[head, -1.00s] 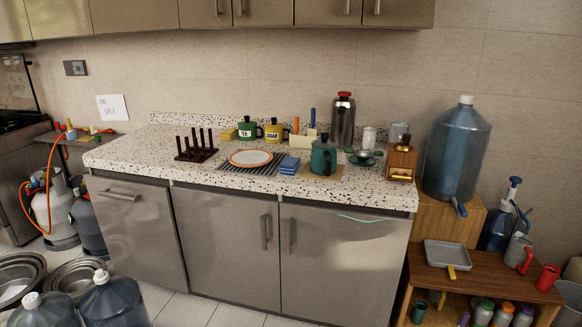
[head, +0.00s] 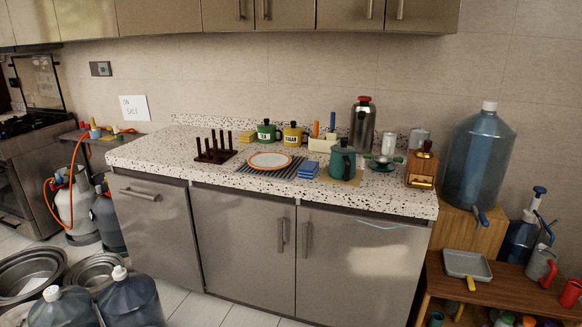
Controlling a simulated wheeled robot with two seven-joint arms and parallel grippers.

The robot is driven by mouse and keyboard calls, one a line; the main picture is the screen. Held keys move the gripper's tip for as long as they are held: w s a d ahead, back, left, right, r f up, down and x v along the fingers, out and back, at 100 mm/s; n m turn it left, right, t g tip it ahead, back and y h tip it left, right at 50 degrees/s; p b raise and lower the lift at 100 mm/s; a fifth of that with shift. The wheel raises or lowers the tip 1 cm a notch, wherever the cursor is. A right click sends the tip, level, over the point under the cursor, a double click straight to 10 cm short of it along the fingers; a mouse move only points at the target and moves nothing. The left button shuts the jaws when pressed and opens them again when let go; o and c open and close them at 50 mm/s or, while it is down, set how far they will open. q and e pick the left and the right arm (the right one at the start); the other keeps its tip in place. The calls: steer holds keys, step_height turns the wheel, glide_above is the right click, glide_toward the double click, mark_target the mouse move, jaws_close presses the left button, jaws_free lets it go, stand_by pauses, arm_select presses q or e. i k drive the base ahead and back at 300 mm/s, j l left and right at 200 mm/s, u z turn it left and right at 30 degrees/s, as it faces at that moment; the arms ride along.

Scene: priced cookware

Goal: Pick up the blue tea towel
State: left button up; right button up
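The blue tea towel (head: 308,170) looks like a small folded blue stack on the speckled counter (head: 150,150). It lies between the striped mat (head: 258,179) with the orange-rimmed plate (head: 270,160) on its left and the teal pot (head: 342,160) on its right. It sits close to the counter's front edge. Neither of my grippers shows in the head view.
A dark peg rack (head: 215,153) stands left of the plate. Large water bottles (head: 130,298) stand on the floor at front left.

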mark_target(308, 169)
steer(key=i+l+z, duration=0.1)
steer(key=i, duration=0.65)
steer(key=i+l, duration=0.2)
steer(key=i, duration=0.6)
steer(key=i+l+z, duration=0.15)
steer(key=i, duration=0.6)
